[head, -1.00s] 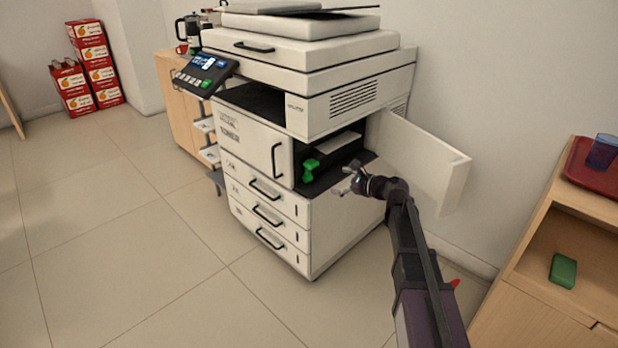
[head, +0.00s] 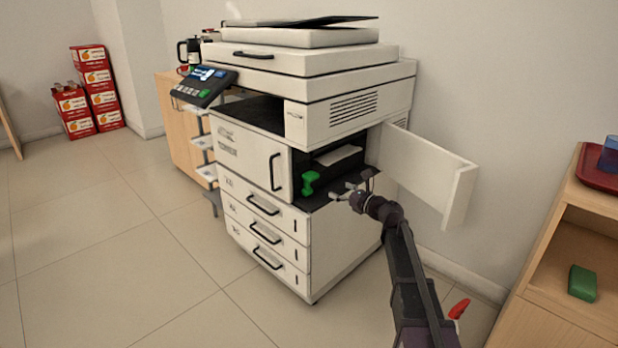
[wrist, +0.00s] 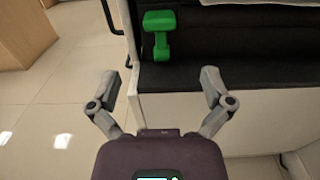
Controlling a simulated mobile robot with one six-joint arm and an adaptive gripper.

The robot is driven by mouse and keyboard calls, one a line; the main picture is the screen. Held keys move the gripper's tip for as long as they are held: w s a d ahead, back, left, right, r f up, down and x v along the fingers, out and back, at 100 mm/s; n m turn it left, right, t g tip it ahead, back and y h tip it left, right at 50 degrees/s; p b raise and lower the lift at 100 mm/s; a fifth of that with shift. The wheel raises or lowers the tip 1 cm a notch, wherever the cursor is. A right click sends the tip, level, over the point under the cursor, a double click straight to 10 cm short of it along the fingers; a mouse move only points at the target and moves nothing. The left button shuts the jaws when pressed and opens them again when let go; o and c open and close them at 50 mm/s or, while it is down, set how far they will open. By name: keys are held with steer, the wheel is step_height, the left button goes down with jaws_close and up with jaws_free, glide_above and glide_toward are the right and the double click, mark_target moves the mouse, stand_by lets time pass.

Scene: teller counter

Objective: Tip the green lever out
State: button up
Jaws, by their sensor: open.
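The green lever (head: 310,183) stands inside the open side bay of the white printer (head: 262,150), near the bay's front edge. In the wrist view the green lever (wrist: 160,34) shows a wide head on a narrower stem, upright, ahead of my gripper and slightly left of centre. My gripper (head: 343,190) is at the bay's opening, to the right of the lever and apart from it. In the wrist view my gripper (wrist: 162,88) has its two fingers spread wide with nothing between them.
The bay's side door (head: 425,172) is swung open to the right of my arm. A white sheet (head: 338,157) lies deeper in the bay. A wooden shelf (head: 540,255) with a green block (head: 582,283) stands at the right. The floor in front is clear.

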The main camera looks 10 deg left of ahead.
mark_target(309, 175)
steer(key=shift+a, duration=0.1)
steer(key=x, duration=1.3)
steer(key=shift+w+a, duration=0.25)
steer(key=c, duration=1.3)
